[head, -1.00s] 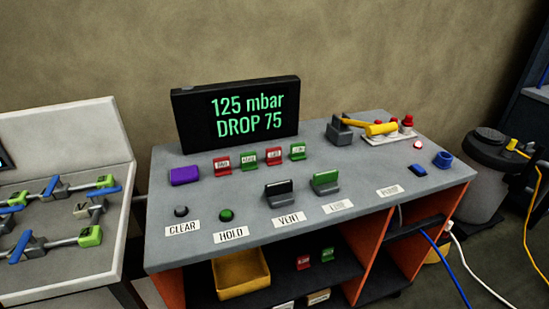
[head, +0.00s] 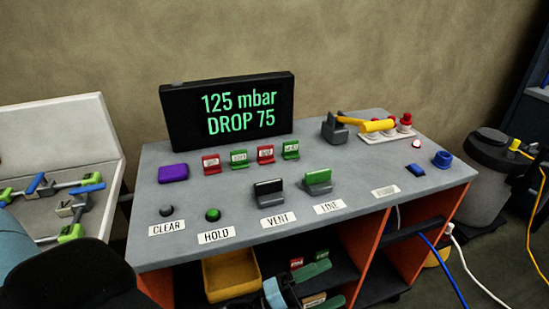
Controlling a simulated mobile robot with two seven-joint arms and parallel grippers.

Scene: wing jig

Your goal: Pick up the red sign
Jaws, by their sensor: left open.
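Small red signs stand in more than one place. Two are in the row on the grey bench top, a left red sign (head: 211,165) and a right red sign (head: 265,154), each with a white label. A third red sign (head: 296,263) is on the dark shelf below, partly hidden behind my left gripper. My left gripper (head: 297,285) is at the bottom of the head view, open, in front of the shelf opening. No sign is visibly held in it. My right gripper is not in view.
Green signs (head: 239,159) stand between the red ones, and another green sign (head: 321,255) is on the shelf. A yellow bin (head: 230,273) sits left on the shelf. The bench top (head: 345,235) edge overhangs the shelf. A black display (head: 228,110) stands behind.

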